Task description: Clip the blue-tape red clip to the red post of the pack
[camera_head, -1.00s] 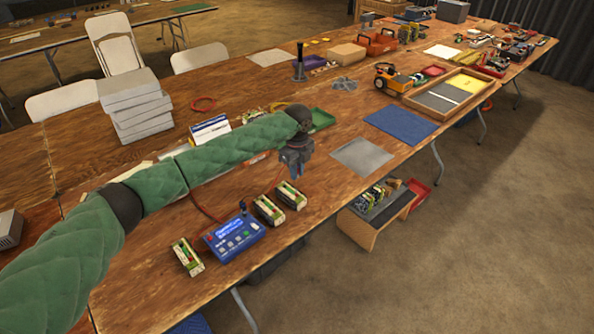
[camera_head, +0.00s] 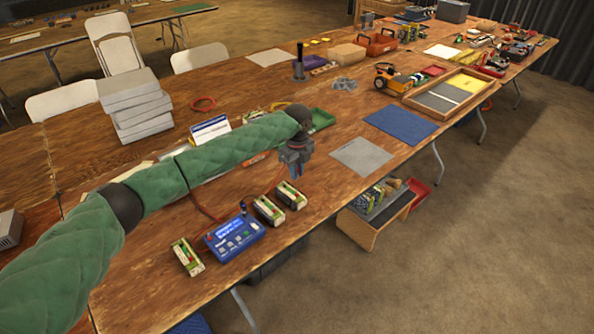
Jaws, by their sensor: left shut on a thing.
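My left gripper (camera_head: 296,173) points down above the table, just behind the rightmost battery pack. A blue charger (camera_head: 235,237) sits near the front table edge. One green-and-white pack (camera_head: 187,257) is left of it; two more, a middle pack (camera_head: 268,210) and a right pack (camera_head: 291,195), stand to its right. A red lead (camera_head: 207,211) runs behind the charger. Which pack post is red is unclear. My right gripper is not in view.
A grey mat (camera_head: 362,156) and a blue mat (camera_head: 400,125) lie right of my gripper. A green tray (camera_head: 321,119) is partly behind my arm. A stack of grey boxes (camera_head: 135,105) stands at the back left.

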